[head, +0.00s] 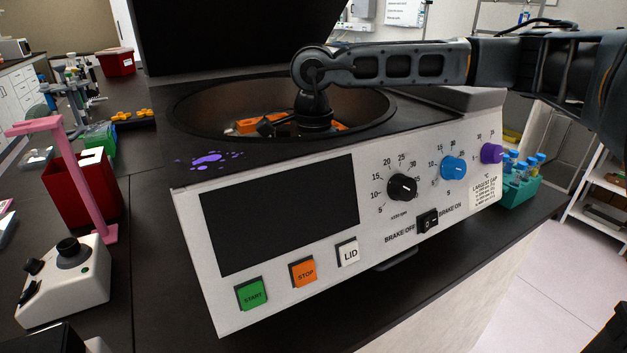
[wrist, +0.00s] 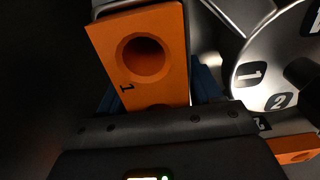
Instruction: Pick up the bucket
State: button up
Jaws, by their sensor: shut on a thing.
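The centrifuge (head: 290,210) stands on the black bench with its lid up and its round bowl open. My arm reaches down into the bowl in the head view. An orange bucket insert (head: 262,123) shows at the left inside the bowl. In the wrist view an orange bucket (wrist: 150,60) with a round hole and the number 1 lies between the blue fingers of my gripper (wrist: 155,95). My gripper is shut on this bucket. The silver rotor (wrist: 265,75), marked 1 and 2, is at the right, close to the bucket. The bucket's lower part is hidden.
The bowl wall surrounds my gripper, and the raised black lid (head: 240,35) stands behind. A second orange bucket (wrist: 292,148) is at the wrist view's lower right. A teal tube rack (head: 520,188) stands right of the machine. A red bin (head: 80,190) and pink stand (head: 92,190) are at left.

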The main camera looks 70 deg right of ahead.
jog(key=shift+r, duration=0.1)
notch_tip(320, 180, up, 10)
jog(key=b, duration=0.2)
